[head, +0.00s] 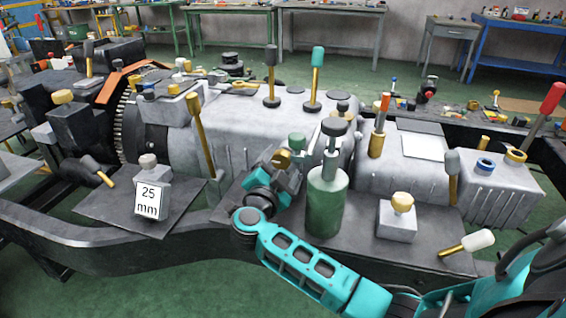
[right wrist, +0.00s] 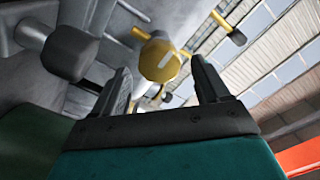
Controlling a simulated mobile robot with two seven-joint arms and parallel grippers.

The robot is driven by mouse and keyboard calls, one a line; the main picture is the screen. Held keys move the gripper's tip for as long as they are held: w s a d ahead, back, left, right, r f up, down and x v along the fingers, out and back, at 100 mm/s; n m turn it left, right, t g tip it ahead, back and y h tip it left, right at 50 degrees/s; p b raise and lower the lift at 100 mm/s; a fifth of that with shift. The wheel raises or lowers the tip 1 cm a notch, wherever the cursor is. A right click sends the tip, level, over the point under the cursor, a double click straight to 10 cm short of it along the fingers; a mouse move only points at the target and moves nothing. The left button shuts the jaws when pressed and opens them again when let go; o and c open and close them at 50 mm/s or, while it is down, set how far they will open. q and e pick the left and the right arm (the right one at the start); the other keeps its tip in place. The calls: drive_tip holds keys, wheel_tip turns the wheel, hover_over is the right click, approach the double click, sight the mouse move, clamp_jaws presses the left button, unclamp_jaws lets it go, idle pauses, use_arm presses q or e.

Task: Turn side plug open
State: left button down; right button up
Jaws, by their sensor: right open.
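The side plug looks to be the round gold knob with a pale line on its face (right wrist: 162,58). It sits on the side of the grey housing (head: 255,120). In the head view a gold knob (head: 282,158) shows at the tip of my right gripper (head: 288,168), partly hidden by it. In the right wrist view my right gripper (right wrist: 163,85) is open, its two fingers apart. The plug lies ahead, between and just beyond the fingertips; I cannot tell whether they touch it. My left gripper is not in view.
A green bottle-shaped cylinder (head: 326,205) stands just right of my right gripper. A block marked 25 mm (head: 149,198) stands left on a dark plate. A gold-topped block (head: 397,218) stands right. In the right wrist view a dark knob (right wrist: 70,55) juts out left of the plug.

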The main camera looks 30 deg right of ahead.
sight(282, 162)
drive_tip(key=shift+x, duration=1.5)
